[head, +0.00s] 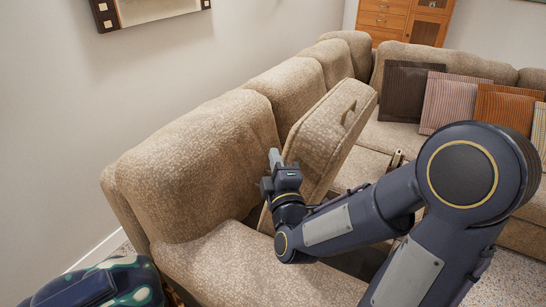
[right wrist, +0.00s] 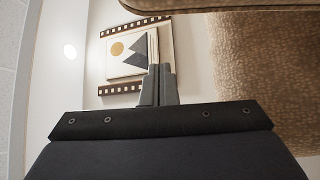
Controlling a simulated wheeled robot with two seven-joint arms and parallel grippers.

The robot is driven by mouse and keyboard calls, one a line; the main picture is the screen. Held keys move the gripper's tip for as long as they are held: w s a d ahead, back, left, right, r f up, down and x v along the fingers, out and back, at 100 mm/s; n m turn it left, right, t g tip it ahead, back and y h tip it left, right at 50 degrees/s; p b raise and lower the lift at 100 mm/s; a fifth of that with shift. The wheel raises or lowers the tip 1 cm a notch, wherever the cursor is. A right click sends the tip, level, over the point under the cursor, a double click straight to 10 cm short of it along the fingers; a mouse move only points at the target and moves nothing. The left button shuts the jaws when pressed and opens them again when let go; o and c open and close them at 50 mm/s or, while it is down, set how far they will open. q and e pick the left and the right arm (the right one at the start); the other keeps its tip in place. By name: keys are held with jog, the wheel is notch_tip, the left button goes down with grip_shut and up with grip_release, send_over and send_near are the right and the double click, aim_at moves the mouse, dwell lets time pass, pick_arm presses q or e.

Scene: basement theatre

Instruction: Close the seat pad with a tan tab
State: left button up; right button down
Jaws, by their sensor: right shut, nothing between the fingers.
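The seat pad (head: 322,136) of the beige sofa is raised and tilted up on edge, leaning toward the backrest. Its tan tab (head: 349,112) sticks out of the upper face. My right gripper (head: 274,160) is shut and empty, just left of the pad, between it and the backrest cushions. Whether it touches the pad is unclear. In the right wrist view, the closed fingers (right wrist: 154,78) point at the wall, with beige upholstery (right wrist: 268,85) to their right. My left gripper is out of view.
Sofa backrest cushions (head: 200,165) run along the left wall. A flat seat (head: 250,270) lies in front, below my right arm. Several throw pillows (head: 455,102) lean on the far section. A patterned teal and navy item (head: 110,285) stands at lower left.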

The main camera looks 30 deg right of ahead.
jog(key=x, duration=0.8)
jog(key=shift+s+d+f, duration=0.3)
jog(key=shift+s+d, duration=0.45)
jog(key=shift+s, duration=0.05)
jog(key=shift+s+d+f, duration=0.3)
jog(key=shift+s+d, duration=0.45)
